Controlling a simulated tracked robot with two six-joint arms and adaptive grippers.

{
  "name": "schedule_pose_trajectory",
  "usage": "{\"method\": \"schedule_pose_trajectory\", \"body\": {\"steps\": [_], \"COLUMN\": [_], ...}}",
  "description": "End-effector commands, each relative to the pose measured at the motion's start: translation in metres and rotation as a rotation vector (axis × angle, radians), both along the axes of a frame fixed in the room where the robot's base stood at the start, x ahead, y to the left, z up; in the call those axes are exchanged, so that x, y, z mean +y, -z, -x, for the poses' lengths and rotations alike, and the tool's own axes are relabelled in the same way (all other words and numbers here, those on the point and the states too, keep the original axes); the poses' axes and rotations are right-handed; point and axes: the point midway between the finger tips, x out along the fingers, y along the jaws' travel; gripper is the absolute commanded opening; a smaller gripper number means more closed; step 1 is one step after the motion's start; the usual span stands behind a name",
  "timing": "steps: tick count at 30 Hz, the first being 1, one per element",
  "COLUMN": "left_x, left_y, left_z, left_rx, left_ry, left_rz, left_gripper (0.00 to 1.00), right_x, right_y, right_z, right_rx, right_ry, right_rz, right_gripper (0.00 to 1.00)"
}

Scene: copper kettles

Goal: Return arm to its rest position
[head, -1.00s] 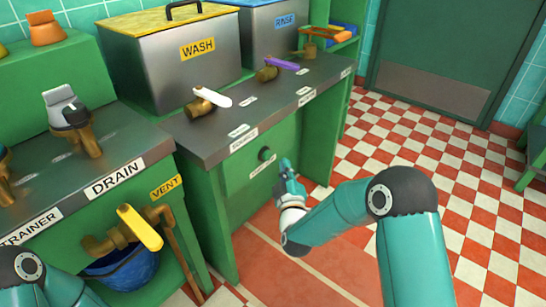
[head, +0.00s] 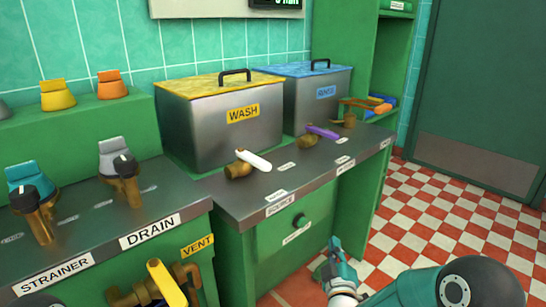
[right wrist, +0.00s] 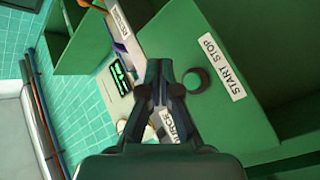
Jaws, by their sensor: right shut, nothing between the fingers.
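My right arm (head: 440,287) comes in from the lower right in the head view. Its teal gripper (head: 335,241) is shut and empty. My left gripper is not in view.
A grey counter (head: 235,203) holds the WASH tank (head: 205,125), the RINSE tank (head: 318,105) and several valves. A yellow-handled VENT valve (head: 167,283) sticks out at lower left. Red and white tiled floor (head: 440,215) lies open at right.

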Motion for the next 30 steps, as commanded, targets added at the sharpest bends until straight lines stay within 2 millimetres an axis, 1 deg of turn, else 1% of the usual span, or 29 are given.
{"method": "schedule_pose_trajectory", "body": {"steps": [1, 2, 4, 5, 6, 8, 9, 11, 12, 14, 15, 17, 18, 19, 20, 21, 24, 27, 29, 30], "left_x": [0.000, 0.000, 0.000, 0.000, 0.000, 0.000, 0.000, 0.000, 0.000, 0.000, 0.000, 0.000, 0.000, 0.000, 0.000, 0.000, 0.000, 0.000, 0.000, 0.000], "left_y": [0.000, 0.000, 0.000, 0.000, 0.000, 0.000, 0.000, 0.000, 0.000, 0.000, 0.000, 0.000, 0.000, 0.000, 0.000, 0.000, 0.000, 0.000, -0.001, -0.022], "left_z": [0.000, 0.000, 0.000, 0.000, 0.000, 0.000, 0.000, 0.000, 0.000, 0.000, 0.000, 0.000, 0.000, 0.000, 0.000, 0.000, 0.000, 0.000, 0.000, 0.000], "left_rx": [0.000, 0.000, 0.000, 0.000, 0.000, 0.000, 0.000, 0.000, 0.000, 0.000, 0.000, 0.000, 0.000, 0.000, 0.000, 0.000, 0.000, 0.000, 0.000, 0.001], "left_ry": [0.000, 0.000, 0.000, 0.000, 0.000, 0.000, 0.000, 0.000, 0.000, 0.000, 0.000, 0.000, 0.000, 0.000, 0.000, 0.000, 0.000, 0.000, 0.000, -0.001], "left_rz": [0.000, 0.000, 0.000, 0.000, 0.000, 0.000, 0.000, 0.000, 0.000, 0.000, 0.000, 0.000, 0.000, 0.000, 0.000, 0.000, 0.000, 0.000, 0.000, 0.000], "left_gripper": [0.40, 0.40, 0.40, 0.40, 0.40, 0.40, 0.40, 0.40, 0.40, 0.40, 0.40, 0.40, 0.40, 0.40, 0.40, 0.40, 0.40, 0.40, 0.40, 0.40], "right_x": [-0.008, -0.012, -0.019, -0.019, -0.018, -0.013, -0.009, 0.001, 0.008, 0.021, 0.029, 0.040, 0.047, 0.053, 0.058, 0.064, 0.075, 0.081, 0.082, 0.081], "right_y": [0.013, 0.023, 0.053, 0.068, 0.091, 0.129, 0.155, 0.192, 0.214, 0.243, 0.258, 0.276, 0.284, 0.290, 0.293, 0.297, 0.301, 0.302, 0.301, 0.280], "right_z": [0.002, 0.004, 0.015, 0.020, 0.029, 0.047, 0.062, 0.088, 0.108, 0.141, 0.164, 0.195, 0.215, 0.231, 0.244, 0.263, 0.301, 0.326, 0.331, 0.330], "right_rx": [0.025, 0.044, 0.114, 0.158, 0.225, 0.342, 0.429, 0.564, 0.657, 0.793, 0.884, 1.006, 1.081, 1.136, 1.187, 1.254, 1.392, 1.480, 1.486, 1.483], "right_ry": [0.015, 0.020, 0.023, 0.012, -0.004, -0.031, -0.046, -0.064, -0.066, -0.059, -0.045, -0.013, 0.013, 0.037, 0.062, 0.101, 0.218, 0.352, 0.433, 0.422], "right_rz": [0.000, 0.000, 0.000, -0.009, -0.035, -0.107, -0.172, -0.286, -0.368, -0.494, -0.576, -0.691, -0.760, -0.810, -0.856, -0.916, -1.048, -1.160, -1.227, -1.218], "right_gripper": [0.00, 0.00, 0.00, 0.00, 0.00, 0.00, 0.00, 0.00, 0.00, 0.00, 0.00, 0.00, 0.00, 0.00, 0.00, 0.00, 0.00, 0.00, 0.00, 0.00]}}
